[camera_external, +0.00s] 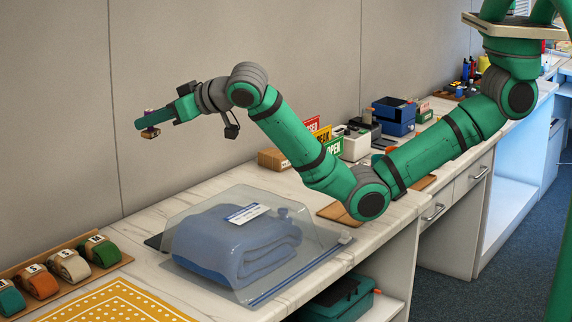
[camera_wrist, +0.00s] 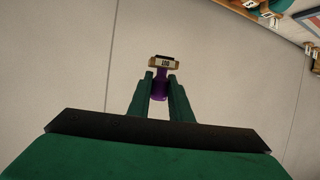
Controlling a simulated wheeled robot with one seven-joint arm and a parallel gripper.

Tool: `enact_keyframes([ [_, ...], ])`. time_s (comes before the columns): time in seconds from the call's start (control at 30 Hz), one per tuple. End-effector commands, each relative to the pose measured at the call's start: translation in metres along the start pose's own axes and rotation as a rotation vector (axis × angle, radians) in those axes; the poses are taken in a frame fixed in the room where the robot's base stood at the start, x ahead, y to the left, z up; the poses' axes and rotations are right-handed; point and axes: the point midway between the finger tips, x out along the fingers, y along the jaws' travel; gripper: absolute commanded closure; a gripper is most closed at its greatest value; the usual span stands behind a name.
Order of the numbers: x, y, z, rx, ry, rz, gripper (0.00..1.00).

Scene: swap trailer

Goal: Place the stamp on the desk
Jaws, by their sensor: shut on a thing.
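The stamp (camera_wrist: 160,88) has a purple handle and a tan block with a pale label at its end. My gripper (camera_wrist: 160,92) is shut on its purple handle, one green finger on each side. In the external view my gripper (camera_external: 148,119) is at the upper left, held well above the desk, in front of the wall. The stamp's block (camera_external: 151,133) shows just below the fingers there. The desk (camera_external: 374,226) is a long white marble-look counter running from lower left to upper right. The stamp is apart from it.
A clear bag with folded blue cloth (camera_external: 225,247) lies on the counter. Rolled bands on a wooden tray (camera_external: 127,260) and a yellow patterned mat (camera_external: 110,304) are at lower left. Signs (camera_external: 333,146), a white box (camera_external: 355,144) and a blue box (camera_external: 393,117) stand farther back.

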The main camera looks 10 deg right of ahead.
Motion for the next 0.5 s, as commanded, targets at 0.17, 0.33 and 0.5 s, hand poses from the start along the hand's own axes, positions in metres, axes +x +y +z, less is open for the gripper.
enact_keyframes([
  [0.17, -0.024, -0.048, 0.073, 0.002, -0.004, 0.013, 1.00],
  [0.33, -0.054, -0.081, 0.138, 0.010, -0.002, 0.032, 1.00],
  [0.5, -0.091, -0.105, 0.203, 0.020, -0.002, 0.053, 1.00],
])
